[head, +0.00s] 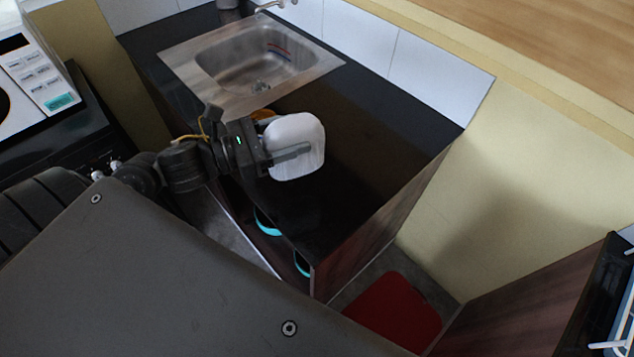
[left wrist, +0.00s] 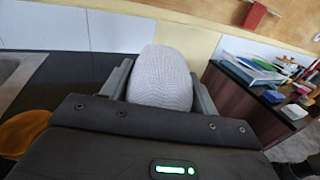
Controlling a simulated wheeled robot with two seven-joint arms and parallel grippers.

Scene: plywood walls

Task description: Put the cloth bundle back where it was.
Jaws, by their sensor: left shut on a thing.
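The cloth bundle (head: 301,133) is white and rounded. My left gripper (head: 292,152) is shut on it, over the black counter (head: 372,147) in front of the sink. In the left wrist view the bundle (left wrist: 160,78) shows a woven surface and sits between the two fingers of my left gripper (left wrist: 160,85). I cannot tell whether the bundle touches the counter. My right gripper is in neither view.
A steel sink (head: 187,68) is set in the counter behind the bundle. An orange thing (head: 263,115) lies beside my left gripper, partly hidden. A microwave (head: 38,80) stands at the left. The counter right of the bundle is clear. A red mat (head: 397,312) lies on the floor.

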